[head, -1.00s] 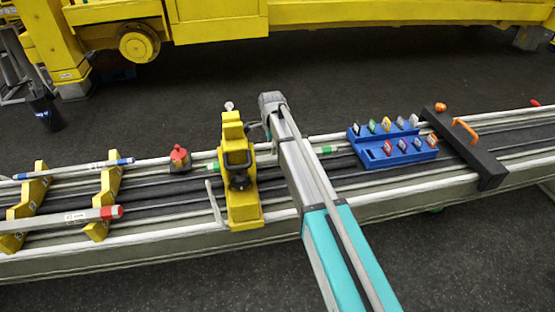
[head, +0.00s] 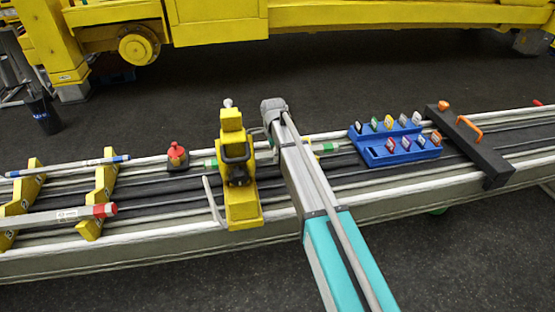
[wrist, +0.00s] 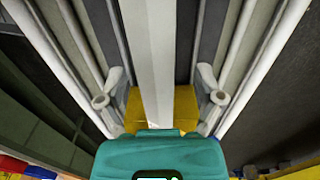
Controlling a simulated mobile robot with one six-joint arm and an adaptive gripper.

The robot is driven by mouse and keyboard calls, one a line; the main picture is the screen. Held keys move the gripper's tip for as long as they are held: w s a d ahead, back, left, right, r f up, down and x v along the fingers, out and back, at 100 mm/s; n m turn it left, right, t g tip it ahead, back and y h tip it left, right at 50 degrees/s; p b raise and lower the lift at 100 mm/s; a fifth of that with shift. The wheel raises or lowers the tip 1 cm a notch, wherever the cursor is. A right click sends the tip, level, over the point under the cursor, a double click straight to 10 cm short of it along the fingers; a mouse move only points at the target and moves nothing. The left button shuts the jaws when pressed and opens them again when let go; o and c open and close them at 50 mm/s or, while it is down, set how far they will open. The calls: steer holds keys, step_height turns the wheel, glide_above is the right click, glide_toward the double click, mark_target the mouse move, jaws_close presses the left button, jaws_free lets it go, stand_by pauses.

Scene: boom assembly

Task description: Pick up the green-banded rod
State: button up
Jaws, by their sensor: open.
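The green-banded rod (head: 328,147) lies along the far side of the long rail bed in the head view. A green band shows right of my arm, and another green patch shows left of it by the yellow clamp. My arm crosses in front and hides the middle of the rod. My gripper (wrist: 160,85) is open in the wrist view, its grey fingers on either side of a pale bar. No green band shows there, so I cannot tell whether this bar is the rod. The head view hides the fingers behind my arm.
The yellow clamp (head: 240,204) stands just left of my arm. A red-topped piece (head: 177,156) sits left of it. Blue-banded (head: 70,165) and red-banded (head: 58,216) rods rest on yellow supports. A blue tag tray (head: 400,157) and a black crossbar (head: 470,146) are to the right.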

steer(key=shift+f, duration=0.25)
stand_by(0.4)
jaws_close()
